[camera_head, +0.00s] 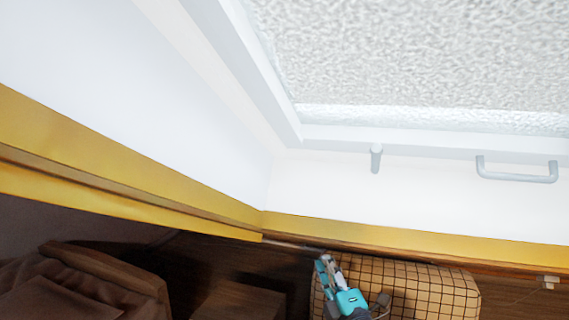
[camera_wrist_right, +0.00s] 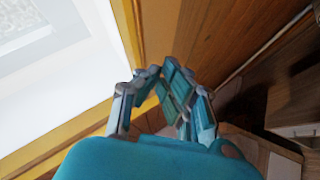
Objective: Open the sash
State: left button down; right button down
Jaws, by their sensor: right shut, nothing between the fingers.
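The sash (camera_head: 300,132) is a white-framed window with frosted glass, set in a white recess at the top right of the head view. Its lower frame carries a grey bar handle (camera_head: 517,178) at the right and a small grey peg (camera_head: 376,158) left of it. I cannot tell whether the sash is fully closed. My right gripper (camera_head: 324,260) is below the recess edge, lower than the peg and left of the handle, apart from both. In the wrist view my right gripper (camera_wrist_right: 158,72) is shut and empty, and part of the window (camera_wrist_right: 30,35) shows. My left gripper is not in view.
Yellow wooden trim (camera_head: 120,160) edges the white recess, just above my right gripper. Below are a checkered cushion-like object (camera_head: 430,290) behind my gripper, dark wooden furniture (camera_head: 235,300), and brown bedding (camera_head: 60,295) at lower left. The space before the sash is clear.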

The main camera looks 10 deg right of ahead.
jog(key=s+a+r+n+y, duration=0.1)
jog(key=a+r+n+y, duration=0.2)
jog(key=r+n+y, duration=0.4)
jog(key=s+a+r+n+y, duration=0.15)
jog(key=r+n+y, duration=0.25)
jog(key=r+n, duration=0.45)
jog(key=p+x, duration=0.1)
jog(key=x, duration=0.3)
jog(key=r+p+x, duration=0.1)
jog(key=x, duration=0.3)
jog(key=d+p+x, duration=0.1)
jog(key=x, duration=0.4)
jog(key=shift+s+d+r+p, duration=0.1)
jog(key=shift+s+r+p, duration=0.1)
jog(key=shift+r+p, duration=0.2)
jog(key=shift+w+d+r, duration=0.2)
jog(key=shift+d+r, duration=0.05)
jog(key=shift+r, duration=0.15)
jog(key=shift+w, duration=0.1)
